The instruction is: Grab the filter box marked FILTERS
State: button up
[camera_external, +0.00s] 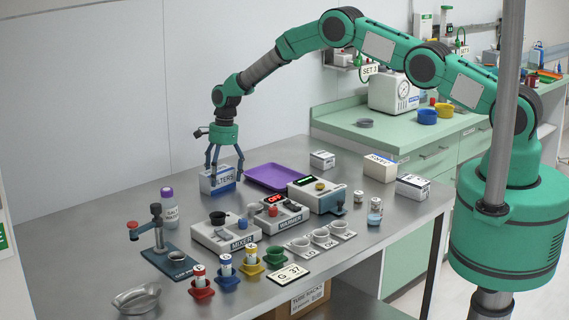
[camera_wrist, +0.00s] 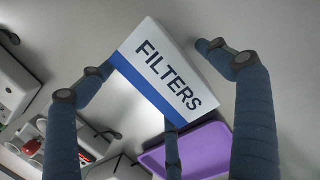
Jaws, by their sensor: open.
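The filter box (camera_external: 219,181) is white with a blue band and the label FILTERS. It stands on the steel table at the back, left of the purple tray. My gripper (camera_external: 222,172) is above and around it, pointing down, with its fingers spread on either side of the box. In the wrist view the box (camera_wrist: 165,75) lies between the open fingers (camera_wrist: 170,105), its label readable. Whether any finger touches the box I cannot tell.
The purple tray (camera_external: 273,168) is close on the box's right. The mixer (camera_external: 222,238) and warmer (camera_external: 280,215) stand in front. A bottle (camera_external: 168,208) with a purple cap is to the left. Bare table lies left of the box.

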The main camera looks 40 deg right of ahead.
jog(key=shift+a+f, duration=0.15)
jog(key=shift+f, duration=0.4)
jog(key=c, duration=1.3)
